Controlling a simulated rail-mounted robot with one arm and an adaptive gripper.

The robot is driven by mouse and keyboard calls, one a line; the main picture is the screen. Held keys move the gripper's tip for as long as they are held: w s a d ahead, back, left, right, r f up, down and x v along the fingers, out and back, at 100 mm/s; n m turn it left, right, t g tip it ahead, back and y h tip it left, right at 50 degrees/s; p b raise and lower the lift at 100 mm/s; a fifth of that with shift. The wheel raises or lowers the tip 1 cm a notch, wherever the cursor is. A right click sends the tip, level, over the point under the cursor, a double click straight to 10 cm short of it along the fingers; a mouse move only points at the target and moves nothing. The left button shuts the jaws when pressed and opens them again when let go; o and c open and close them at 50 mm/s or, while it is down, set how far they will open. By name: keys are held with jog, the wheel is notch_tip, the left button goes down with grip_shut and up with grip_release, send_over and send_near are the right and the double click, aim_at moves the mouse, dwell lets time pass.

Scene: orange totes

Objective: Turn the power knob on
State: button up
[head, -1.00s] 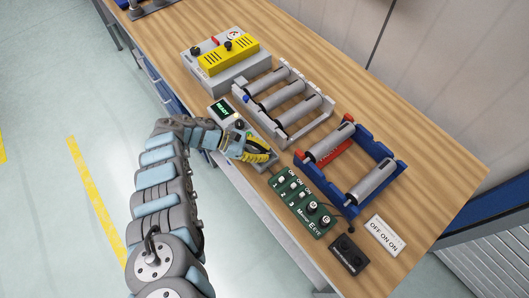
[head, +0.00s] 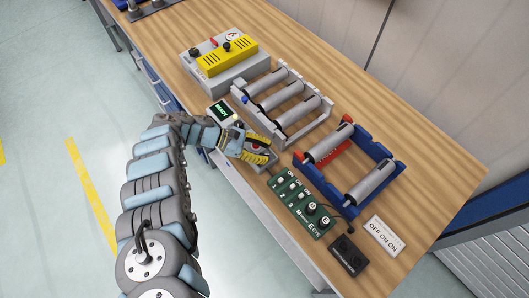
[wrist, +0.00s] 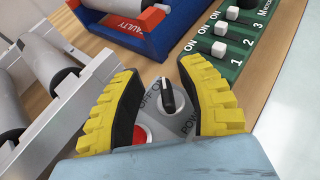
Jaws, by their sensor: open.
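The power knob (wrist: 167,95) is a black knob with a white pointer line on a grey panel. In the wrist view, "OFF" and "ON" are printed beside it and "POW" shows in part. My gripper (wrist: 156,92) has its two yellow-and-black fingers open, one on each side of the knob, with gaps to it. In the head view my gripper (head: 257,152) is over the panel (head: 270,168) at the bench's near edge and hides the knob.
A green switch board (head: 300,203) stands close by on the right. A grey rack with rollers (head: 290,112) and a blue "FAULTY" rack (head: 365,150) lie behind. A display reading "READY" (head: 221,111) is to the left. Bare wood shows at the far right.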

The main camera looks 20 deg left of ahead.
aim_at(264, 154)
jog(key=shift+r, duration=4.25)
